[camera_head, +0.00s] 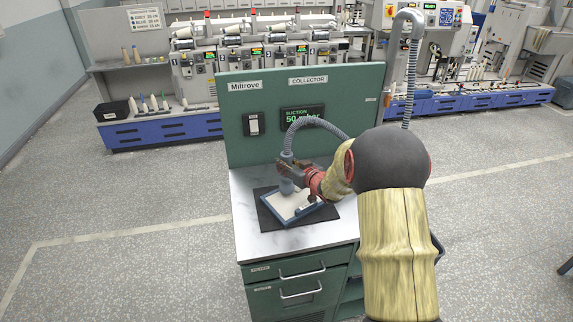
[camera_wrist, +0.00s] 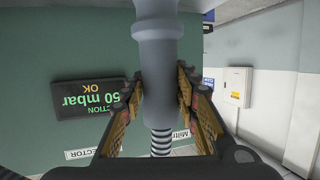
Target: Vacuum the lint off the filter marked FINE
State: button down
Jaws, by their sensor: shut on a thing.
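My gripper (camera_head: 284,168) is shut on the grey vacuum nozzle (camera_head: 287,186), which stands about upright over the filter. The wrist view shows both fingers (camera_wrist: 166,95) pressed around the grey nozzle tube (camera_wrist: 157,45). A ribbed hose (camera_head: 318,122) arches from the nozzle's top back toward the collector panel. The filter (camera_head: 296,208) is a pale panel in a blue frame, lying askew on a dark mat (camera_head: 268,218). The nozzle's lower end is at the filter's far left part; I cannot tell whether it touches. Lint and the FINE mark cannot be made out.
The green collector panel (camera_head: 345,95) stands behind the worktop (camera_head: 246,190). It carries a switch (camera_head: 254,124) and a suction display (camera_head: 302,115), which reads 50 mbar OK in the wrist view (camera_wrist: 85,98). Drawers (camera_head: 300,282) are below. The worktop's left side is clear.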

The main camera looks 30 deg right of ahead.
jog(key=shift+s+d+p, duration=0.15)
jog(key=shift+d+p, duration=1)
jog(key=shift+d, duration=1.7)
jog(key=shift+r, duration=0.1)
notch_tip(320, 180, up, 6)
jog(key=p, duration=0.5)
